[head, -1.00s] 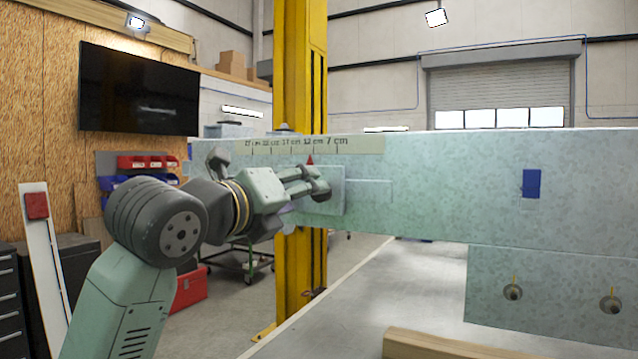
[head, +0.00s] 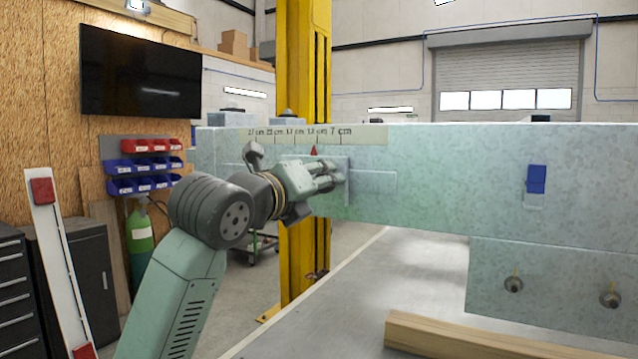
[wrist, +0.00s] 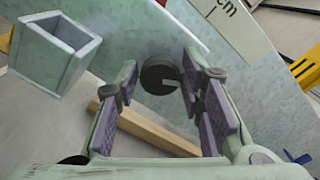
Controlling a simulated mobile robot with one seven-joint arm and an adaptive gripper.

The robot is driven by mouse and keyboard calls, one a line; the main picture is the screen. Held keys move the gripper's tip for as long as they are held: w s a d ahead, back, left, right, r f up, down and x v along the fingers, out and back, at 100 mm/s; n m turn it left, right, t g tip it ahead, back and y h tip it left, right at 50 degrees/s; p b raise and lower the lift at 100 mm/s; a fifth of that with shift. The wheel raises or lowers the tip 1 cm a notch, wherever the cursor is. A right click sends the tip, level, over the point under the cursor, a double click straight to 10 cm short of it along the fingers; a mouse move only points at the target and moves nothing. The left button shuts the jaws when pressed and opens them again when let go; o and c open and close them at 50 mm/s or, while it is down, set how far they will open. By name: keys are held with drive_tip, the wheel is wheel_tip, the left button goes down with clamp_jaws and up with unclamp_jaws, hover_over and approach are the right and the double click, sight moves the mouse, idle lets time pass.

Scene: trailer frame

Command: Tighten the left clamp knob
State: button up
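Two round grey knobs with yellow marks sit on the lower right panel in the head view: the left one (head: 513,284) and the right one (head: 610,298). My gripper (head: 335,177) is well to their upper left, in front of the long metal beam (head: 440,185). In the wrist view my gripper (wrist: 162,98) is open and empty. A dark round knob (wrist: 158,72) with a pale notch shows between and beyond its fingers, apart from them. I cannot tell how it relates to the two lower knobs. The fingers hide part of the beam's face.
A ruler strip (head: 300,134) with a red pointer (head: 314,150) runs along the beam's top. A blue block (head: 536,179) sits on the beam at right. A wooden bar (head: 460,338) lies in front. A hollow square metal piece (wrist: 52,55) shows in the wrist view.

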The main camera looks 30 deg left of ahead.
drive_tip(key=c, duration=0.7)
drive_tip(key=m+b, duration=0.4)
drive_tip(key=m, duration=0.8)
drive_tip(key=m+b, duration=0.4)
drive_tip(key=m, duration=0.7)
drive_tip(key=shift+d+m, duration=0.2)
drive_tip(key=shift+m, duration=0.2)
idle(0.3)
drive_tip(key=o, duration=1.2)
drive_tip(key=shift+c, duration=0.2)
